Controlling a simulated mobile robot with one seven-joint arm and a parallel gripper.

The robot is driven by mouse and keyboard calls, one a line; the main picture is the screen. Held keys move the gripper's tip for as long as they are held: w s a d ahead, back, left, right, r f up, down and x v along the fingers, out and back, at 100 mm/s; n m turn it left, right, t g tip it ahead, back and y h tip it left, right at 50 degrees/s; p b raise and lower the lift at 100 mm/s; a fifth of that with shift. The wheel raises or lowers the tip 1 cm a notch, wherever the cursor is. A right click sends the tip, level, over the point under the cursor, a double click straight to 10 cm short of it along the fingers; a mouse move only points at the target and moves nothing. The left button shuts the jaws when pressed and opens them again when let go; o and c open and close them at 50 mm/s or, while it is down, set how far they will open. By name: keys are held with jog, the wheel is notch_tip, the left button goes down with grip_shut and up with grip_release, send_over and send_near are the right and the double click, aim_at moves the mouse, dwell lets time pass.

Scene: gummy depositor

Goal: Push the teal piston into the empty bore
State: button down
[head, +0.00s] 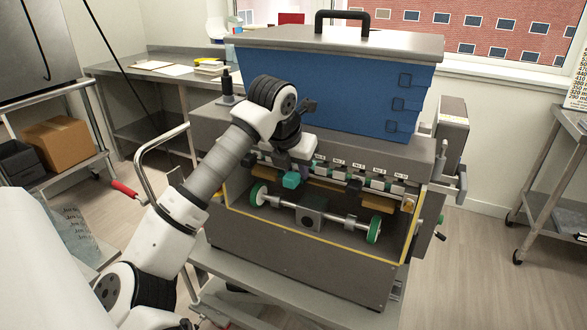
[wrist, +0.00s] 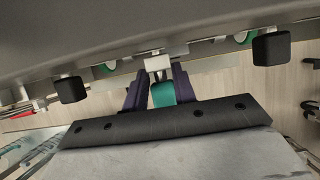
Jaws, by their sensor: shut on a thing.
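The teal piston (head: 291,180) shows in the head view at the front of the machine, below my wrist. In the wrist view the teal piston (wrist: 163,94) sits between the two dark fingers of my gripper (wrist: 160,80), which is shut on it. A pale block (wrist: 157,63) shows just beyond the teal part; I cannot tell whether it belongs to the piston. In the head view my gripper (head: 297,167) is at the left part of the row of labelled white blocks (head: 357,178). The empty bore cannot be made out; my wrist covers part of the row.
A blue hopper (head: 335,85) with a grey lid stands above the row. Below is a shaft (head: 340,219) with green-rimmed wheels inside a yellow-edged opening. Black knobs (wrist: 271,48) stick out either side of my gripper in the wrist view. Open floor (head: 470,270) lies to the right.

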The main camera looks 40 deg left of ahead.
jog(key=shift+w+a+p, duration=0.15)
jog(key=shift+w, duration=0.45)
jog(key=shift+w+a+p, duration=0.15)
jog(key=shift+w, duration=0.4)
jog(key=shift+r, duration=0.1)
jog(key=shift+s+b, duration=0.2)
jog(key=shift+b, duration=0.1)
jog(key=shift+f+b, duration=0.2)
jog(key=shift+b, duration=0.25)
jog(key=shift+w, duration=0.15)
dwell(0.7)
dwell(0.3)
jog(key=shift+s+d+f, duration=0.1)
jog(key=shift+s, duration=0.2)
jog(key=shift+s+d+b, duration=0.2)
jog(key=shift+s+b, duration=0.3)
jog(key=shift+s, duration=0.2)
jog(key=shift+s+d+b, duration=0.15)
jog(key=shift+s+b, duration=0.3)
jog(key=shift+s, duration=0.2)
